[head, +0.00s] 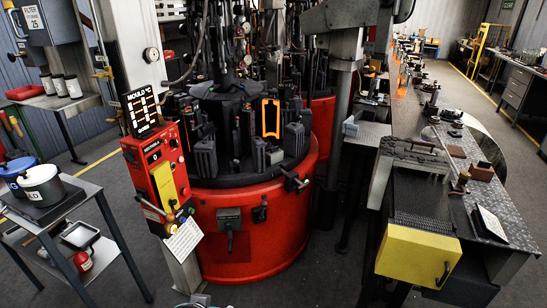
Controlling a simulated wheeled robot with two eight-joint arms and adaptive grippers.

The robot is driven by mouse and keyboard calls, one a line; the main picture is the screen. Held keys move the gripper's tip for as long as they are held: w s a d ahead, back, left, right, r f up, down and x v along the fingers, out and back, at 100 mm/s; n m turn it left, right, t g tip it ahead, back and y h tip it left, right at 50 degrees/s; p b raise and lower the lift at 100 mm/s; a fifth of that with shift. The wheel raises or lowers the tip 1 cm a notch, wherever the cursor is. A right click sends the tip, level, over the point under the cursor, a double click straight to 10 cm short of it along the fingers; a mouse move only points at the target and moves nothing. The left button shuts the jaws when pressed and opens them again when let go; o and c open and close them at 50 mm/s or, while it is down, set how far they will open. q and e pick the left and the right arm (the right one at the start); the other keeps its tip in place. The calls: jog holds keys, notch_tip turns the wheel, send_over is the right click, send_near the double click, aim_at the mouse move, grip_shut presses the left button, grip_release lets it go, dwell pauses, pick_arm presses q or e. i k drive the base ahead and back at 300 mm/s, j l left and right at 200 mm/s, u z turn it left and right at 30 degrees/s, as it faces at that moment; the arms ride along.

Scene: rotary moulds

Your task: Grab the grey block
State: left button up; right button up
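Several dark grey blocks stand upright in a ring on top of the round red rotary machine (255,238). One ribbed block (204,158) is at the front left of the ring, and another block (293,140) is at the front right. A small lighter grey block (350,128) sits on the metal side table right of the machine. I cannot tell which of these is the grey block named in the task.
A red control panel (158,170) with a temperature display stands at the machine's left. One mould glows orange (270,118). A trolley with a white pot (42,185) is at left. A workbench with a yellow box (418,257) is at right. Floor between is clear.

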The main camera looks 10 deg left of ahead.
aim_at(275, 155)
jog(key=i+u, duration=0.2)
jog(key=i, duration=0.4)
jog(key=i+l+u, duration=0.15)
jog(key=i, duration=0.4)
